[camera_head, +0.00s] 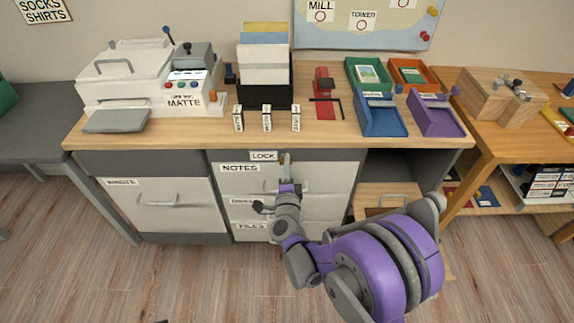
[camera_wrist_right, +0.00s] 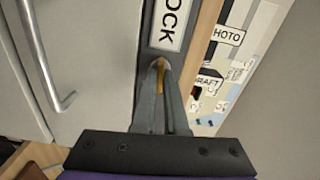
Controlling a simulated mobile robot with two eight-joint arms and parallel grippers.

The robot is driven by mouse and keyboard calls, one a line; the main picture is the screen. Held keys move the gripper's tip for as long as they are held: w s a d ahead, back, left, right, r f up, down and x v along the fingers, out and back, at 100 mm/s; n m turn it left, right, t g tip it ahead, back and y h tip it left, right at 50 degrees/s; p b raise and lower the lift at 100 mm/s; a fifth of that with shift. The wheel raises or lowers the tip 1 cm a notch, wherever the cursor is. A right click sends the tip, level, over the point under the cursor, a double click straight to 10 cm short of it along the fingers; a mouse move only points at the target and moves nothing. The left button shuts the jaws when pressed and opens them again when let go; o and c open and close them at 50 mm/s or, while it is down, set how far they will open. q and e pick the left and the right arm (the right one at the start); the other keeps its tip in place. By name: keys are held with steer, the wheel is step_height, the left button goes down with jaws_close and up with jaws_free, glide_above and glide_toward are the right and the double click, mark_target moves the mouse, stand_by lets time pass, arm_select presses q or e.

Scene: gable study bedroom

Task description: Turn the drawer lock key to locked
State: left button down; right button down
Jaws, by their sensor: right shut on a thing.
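The brass key (camera_wrist_right: 160,80) shows between the fingertips of my right gripper (camera_wrist_right: 160,68) in the right wrist view. The fingers are shut on it beside the LOCK label (camera_wrist_right: 172,25). In the head view my right gripper (camera_head: 286,170) reaches up to the desk's front, just right of the LOCK label (camera_head: 263,156), above the NOTES drawer (camera_head: 335,172). The fingers hide most of the key and the keyhole, so the key's turn angle is hard to tell.
The drawer handle (camera_wrist_right: 62,100) stands out near the gripper in the right wrist view. The desk top (camera_head: 205,132) carries a printer (camera_head: 130,80), a file box (camera_head: 263,95), a red stapler-like tool (camera_head: 323,90) and coloured trays (camera_head: 381,115). An open shelf bay is right of the drawers.

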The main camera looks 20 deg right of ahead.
steer(key=shift+m, duration=0.6)
steer(key=c, duration=1)
jaws_free()
steer(key=shift+o, duration=0.2)
steer(key=v, duration=1)
steer(key=shift+s+p, duration=0.4)
steer(key=shift+a+r, duration=0.1)
steer(key=shift+a, duration=0.05)
